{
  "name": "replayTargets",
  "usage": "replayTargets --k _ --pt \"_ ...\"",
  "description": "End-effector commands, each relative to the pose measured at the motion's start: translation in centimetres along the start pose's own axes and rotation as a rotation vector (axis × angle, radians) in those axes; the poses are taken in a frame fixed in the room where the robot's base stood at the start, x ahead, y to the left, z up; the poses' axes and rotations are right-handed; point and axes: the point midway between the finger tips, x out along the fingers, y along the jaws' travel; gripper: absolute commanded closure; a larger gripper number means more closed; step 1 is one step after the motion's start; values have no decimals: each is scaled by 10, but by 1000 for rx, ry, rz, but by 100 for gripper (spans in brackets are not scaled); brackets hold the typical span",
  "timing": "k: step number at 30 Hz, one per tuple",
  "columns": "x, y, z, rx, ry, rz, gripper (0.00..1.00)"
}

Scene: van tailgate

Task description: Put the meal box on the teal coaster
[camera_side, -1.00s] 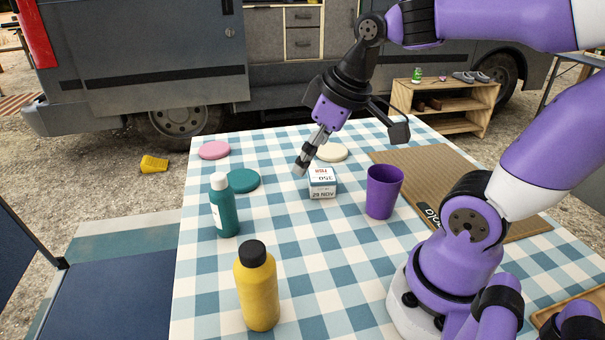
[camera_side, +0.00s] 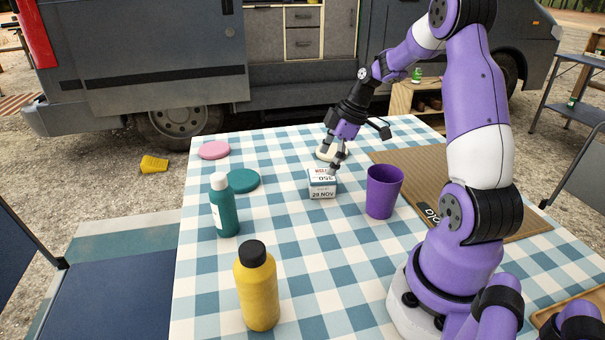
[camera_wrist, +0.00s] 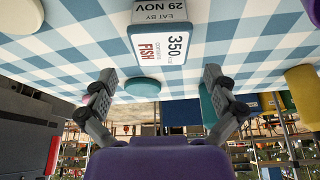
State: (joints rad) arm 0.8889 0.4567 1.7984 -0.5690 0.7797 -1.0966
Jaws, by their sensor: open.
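The meal box (camera_side: 322,187) is a small white and grey box with printed labels, standing on the checked tablecloth left of the purple cup. It also shows in the wrist view (camera_wrist: 162,45), between and beyond my fingers. The teal coaster (camera_side: 243,181) is a flat round disc to the left of the box, bare on top. It shows in the wrist view (camera_wrist: 142,87) past the box. My gripper (camera_side: 334,160) is open and empty, just behind the box. In the wrist view its two fingers (camera_wrist: 160,95) are spread wide. Whether a fingertip touches the box I cannot tell.
A teal bottle (camera_side: 224,208) stands in front of the coaster, and a yellow bottle (camera_side: 258,287) nearer the front. The purple cup (camera_side: 383,191) is close to the box's right. A pink coaster (camera_side: 214,150) and a cream coaster (camera_side: 329,155) lie farther back. Cloth between box and teal coaster is clear.

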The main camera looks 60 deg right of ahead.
Motion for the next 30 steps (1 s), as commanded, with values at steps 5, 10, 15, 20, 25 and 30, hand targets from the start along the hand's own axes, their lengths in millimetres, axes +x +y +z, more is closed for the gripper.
replayTargets --k 5,10,15,20,25,30 --pt "27 -2 6 1 -1 -7 0" --pt "48 -2 7 2 -3 -3 0" --pt "50 -1 7 2 -3 2 0" --pt "50 -1 7 2 -2 1 40" --pt "50 -2 7 3 -3 0 73" --pt "50 -2 7 3 -3 -1 81"
